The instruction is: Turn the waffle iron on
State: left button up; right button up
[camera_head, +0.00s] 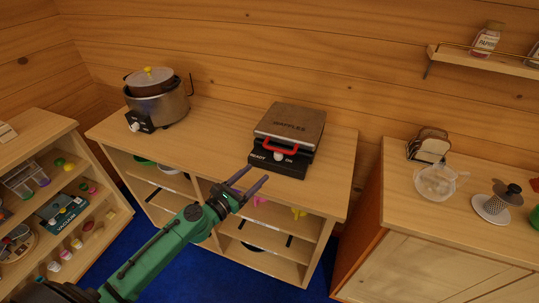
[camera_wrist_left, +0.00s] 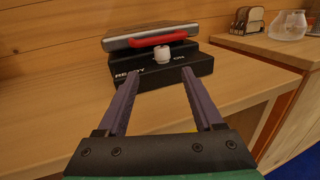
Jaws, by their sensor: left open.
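The waffle iron (camera_head: 290,130) sits closed on the wooden counter, with a grey lid, a red handle (camera_head: 280,145) and a black base. A white knob (camera_head: 279,156) is on the base's front, between the words READY and ON. In the left wrist view the knob (camera_wrist_left: 162,54) stands straight ahead, beyond the fingers. My left gripper (camera_head: 252,182) is open and empty, just in front of the iron and apart from the knob. In the left wrist view its fingers (camera_wrist_left: 159,88) point at the base's front. My right gripper is in neither view.
A pot cooker (camera_head: 158,103) stands left of the iron on the same counter (camera_head: 220,124). A toast rack (camera_head: 430,148) and a glass jug (camera_head: 436,183) stand on the right cabinet. Counter surface on both sides of the iron is clear. Open shelves are below.

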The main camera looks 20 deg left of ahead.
aim_at(276, 157)
pick_arm(q)
jog(key=x, duration=0.9)
jog(key=shift+w+d, duration=0.3)
grip_shut()
